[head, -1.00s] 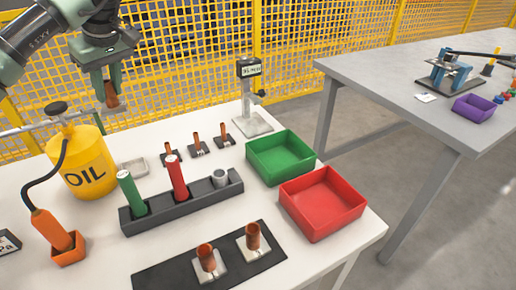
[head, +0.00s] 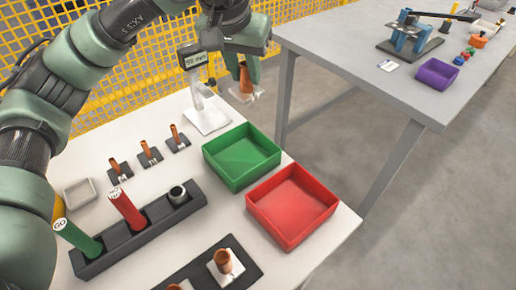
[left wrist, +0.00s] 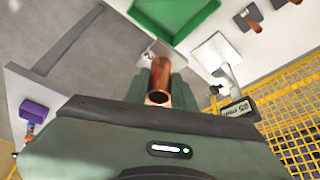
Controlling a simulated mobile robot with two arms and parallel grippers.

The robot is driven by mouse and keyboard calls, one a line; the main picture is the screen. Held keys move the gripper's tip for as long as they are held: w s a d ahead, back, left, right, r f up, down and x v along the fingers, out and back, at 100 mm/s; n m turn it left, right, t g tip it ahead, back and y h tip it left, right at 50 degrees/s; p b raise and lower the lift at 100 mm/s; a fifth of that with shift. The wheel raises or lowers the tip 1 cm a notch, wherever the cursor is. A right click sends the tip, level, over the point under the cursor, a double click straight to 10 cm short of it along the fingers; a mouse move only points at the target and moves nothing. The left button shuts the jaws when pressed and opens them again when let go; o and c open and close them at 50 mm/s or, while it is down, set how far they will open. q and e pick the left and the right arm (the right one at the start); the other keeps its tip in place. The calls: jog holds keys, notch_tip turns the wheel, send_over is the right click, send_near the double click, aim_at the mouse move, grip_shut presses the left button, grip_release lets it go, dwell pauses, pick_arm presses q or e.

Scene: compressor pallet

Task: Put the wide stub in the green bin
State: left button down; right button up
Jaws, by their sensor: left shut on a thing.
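My left gripper (head: 243,82) is shut on a copper stub (head: 246,84), held in the air beyond the back right corner of the green bin. The stub is a short brown-orange tube; in the left wrist view it shows between the fingers (left wrist: 160,82) with its open end toward the camera. The green bin (head: 240,158) is open and empty, on the right part of the white table. It also shows at the top of the left wrist view (left wrist: 178,20). My right gripper is in neither view.
A red bin (head: 292,208) adjoins the green one. A gauge stand (head: 207,118) is just left of the gripper. Three thin copper stubs (head: 149,150) stand on dark blocks. A dark rack (head: 150,235) holds green and red tubes. Another table (head: 340,60) stands at right.

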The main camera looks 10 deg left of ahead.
pick_arm(q)
jog(key=f, duration=0.6)
jog(key=f+b, duration=0.1)
jog(key=f, duration=1.2)
jog(key=shift+s+d+b, duration=0.2)
jog(key=shift+d+b, duration=0.1)
jog(key=shift+b, duration=0.1)
jog(key=shift+w+f, duration=0.1)
jog(key=shift+f, duration=0.35)
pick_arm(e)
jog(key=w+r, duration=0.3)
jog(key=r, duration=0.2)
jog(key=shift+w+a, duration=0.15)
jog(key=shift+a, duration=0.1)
pick_arm(q)
jog(key=shift+f, duration=0.1)
jog(key=c, duration=1.2)
grip_release()
jog(key=shift+o, duration=0.2)
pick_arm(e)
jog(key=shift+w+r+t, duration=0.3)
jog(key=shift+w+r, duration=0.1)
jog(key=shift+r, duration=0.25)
